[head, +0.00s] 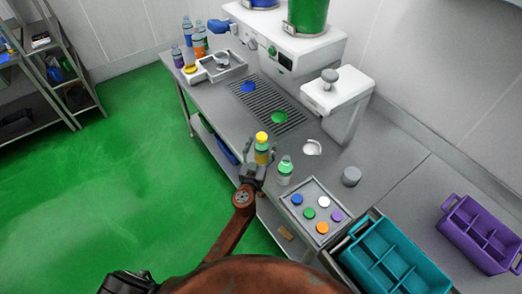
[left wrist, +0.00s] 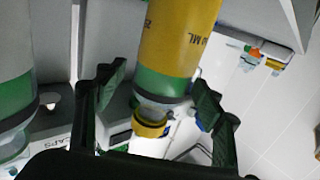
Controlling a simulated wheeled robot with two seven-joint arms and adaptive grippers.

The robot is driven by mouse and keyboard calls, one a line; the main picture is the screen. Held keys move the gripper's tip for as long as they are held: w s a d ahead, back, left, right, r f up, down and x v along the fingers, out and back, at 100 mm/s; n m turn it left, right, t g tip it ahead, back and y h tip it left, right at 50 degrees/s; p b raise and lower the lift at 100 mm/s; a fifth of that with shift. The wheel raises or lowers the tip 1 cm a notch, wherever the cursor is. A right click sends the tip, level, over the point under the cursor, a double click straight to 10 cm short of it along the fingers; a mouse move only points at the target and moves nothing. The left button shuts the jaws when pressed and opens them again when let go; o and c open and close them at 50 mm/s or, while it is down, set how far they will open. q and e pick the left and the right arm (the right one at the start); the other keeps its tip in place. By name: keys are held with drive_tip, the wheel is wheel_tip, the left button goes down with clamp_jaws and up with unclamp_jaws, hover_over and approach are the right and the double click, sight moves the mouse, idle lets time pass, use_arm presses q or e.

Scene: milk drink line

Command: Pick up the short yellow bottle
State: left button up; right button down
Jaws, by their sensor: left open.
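A yellow bottle (head: 262,155) with a yellow cap and a green band stands at the front edge of the grey counter. My left gripper (head: 254,172) is at this bottle, low on its near side. In the left wrist view the yellow bottle (left wrist: 178,40) lies between the two spread fingers of the left gripper (left wrist: 165,110). The fingers look apart from it, though contact is hard to judge. My right gripper is not seen.
A tray of coloured caps (head: 316,184) lies to the right, with a teal crate (head: 385,258) and a purple crate (head: 480,232) beyond. A white machine (head: 285,38) and a drip grate (head: 262,100) are behind. Several bottles (head: 188,32) stand at the far left.

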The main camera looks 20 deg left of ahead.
use_arm(q)
drive_tip(key=shift+c, duration=0.4)
drive_tip(key=c, duration=1.4)
